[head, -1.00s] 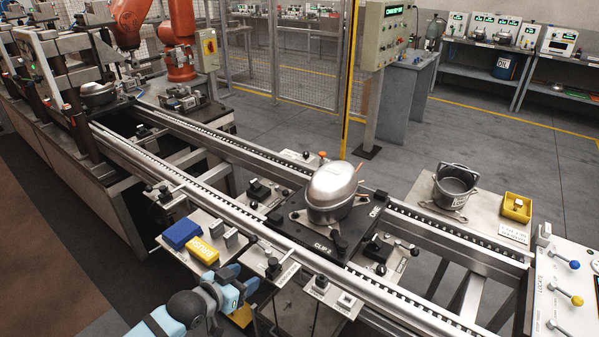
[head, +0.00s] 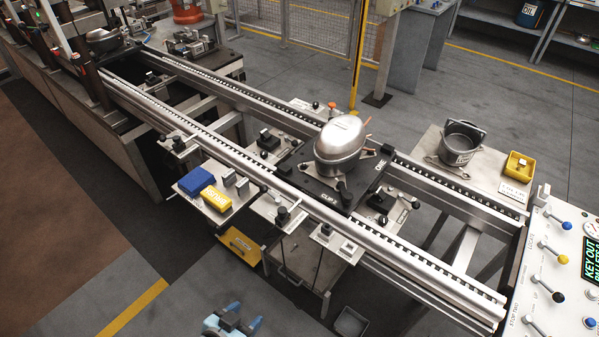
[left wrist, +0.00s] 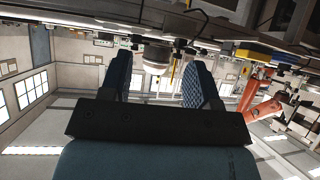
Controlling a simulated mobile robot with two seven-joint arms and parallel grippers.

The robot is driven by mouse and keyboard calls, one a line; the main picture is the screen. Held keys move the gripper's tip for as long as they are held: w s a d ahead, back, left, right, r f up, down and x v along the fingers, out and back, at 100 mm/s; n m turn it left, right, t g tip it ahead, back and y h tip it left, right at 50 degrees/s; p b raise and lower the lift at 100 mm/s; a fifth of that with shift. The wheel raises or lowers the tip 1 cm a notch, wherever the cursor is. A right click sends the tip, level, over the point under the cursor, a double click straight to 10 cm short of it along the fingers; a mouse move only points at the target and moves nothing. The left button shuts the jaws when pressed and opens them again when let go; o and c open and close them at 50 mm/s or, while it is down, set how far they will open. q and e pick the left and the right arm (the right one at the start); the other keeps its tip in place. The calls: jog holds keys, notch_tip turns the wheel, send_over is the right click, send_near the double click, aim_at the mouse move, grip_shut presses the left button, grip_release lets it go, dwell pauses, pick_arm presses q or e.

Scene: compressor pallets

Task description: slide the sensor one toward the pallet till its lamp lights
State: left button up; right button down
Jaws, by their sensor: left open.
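The black pallet (head: 296,178) sits across the two conveyor rails, carrying a silver compressor dome (head: 340,140). Small sensor-like units on plates stand beside it: one at the near rail (head: 282,214), one nearer the front (head: 325,231) and one past the pallet's right side (head: 382,220). I cannot tell which is sensor one, and no lit lamp is clear. My left gripper (head: 232,322) is at the bottom edge of the head view, below and apart from the rail. In the left wrist view its two fingers (left wrist: 161,68) are spread with nothing held. My right gripper is out of view.
A small shelf with a blue block (head: 197,181) and a yellow block (head: 216,199) hangs at the near rail. A yellow drawer (head: 240,246) is below. A control panel (head: 565,265) with coloured knobs is at right. Floor at the lower left is clear.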

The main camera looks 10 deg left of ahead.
aim_at(280, 215)
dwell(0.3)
